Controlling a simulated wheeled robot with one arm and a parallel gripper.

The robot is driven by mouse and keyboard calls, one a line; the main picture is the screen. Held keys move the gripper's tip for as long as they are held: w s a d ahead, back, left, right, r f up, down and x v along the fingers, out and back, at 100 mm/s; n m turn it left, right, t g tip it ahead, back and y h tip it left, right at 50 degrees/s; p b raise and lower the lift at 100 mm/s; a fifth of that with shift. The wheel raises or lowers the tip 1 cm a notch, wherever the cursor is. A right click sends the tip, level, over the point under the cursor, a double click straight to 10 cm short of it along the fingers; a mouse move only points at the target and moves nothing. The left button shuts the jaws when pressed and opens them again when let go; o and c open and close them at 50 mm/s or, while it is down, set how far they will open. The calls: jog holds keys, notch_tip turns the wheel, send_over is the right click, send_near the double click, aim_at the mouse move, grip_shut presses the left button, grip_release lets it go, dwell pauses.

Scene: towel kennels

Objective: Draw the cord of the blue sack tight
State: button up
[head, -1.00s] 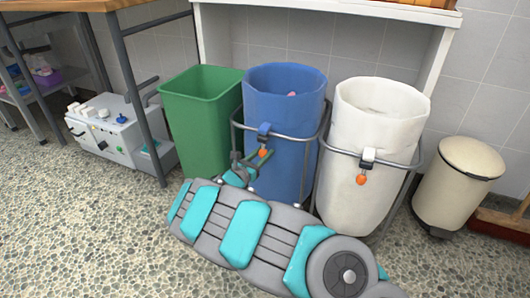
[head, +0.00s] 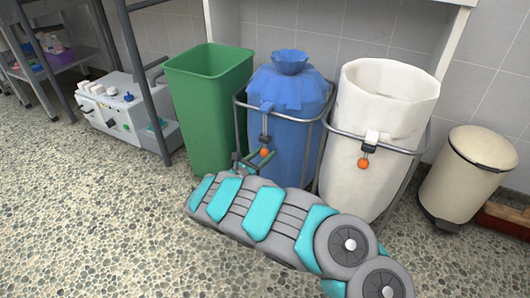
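The blue sack (head: 290,148) hangs in a metal frame in the middle of the head view. Its top is gathered in to a narrow neck with a small flared ruffle (head: 290,62) above. A cord (head: 265,128) runs down from the clip at its front rim to an orange bead (head: 264,152). My gripper (head: 262,157) is at the bead in front of the sack, its fingers closed around it. The cord between clip and bead looks long and straight. The sack's inside is hidden.
A green bin (head: 208,110) stands close on the left. A white open sack (head: 375,130) with its own orange bead (head: 363,162) stands on the right. A cream pedal bin (head: 470,175) is farther right. A grey-white machine (head: 115,110) is at left.

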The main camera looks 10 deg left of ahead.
jog(key=shift+o, duration=1.3)
jog(key=shift+r, duration=0.1)
jog(key=p+v, duration=0.1)
jog(key=v, duration=0.6)
jog(key=shift+s, duration=0.4)
jog(key=shift+a, duration=0.15)
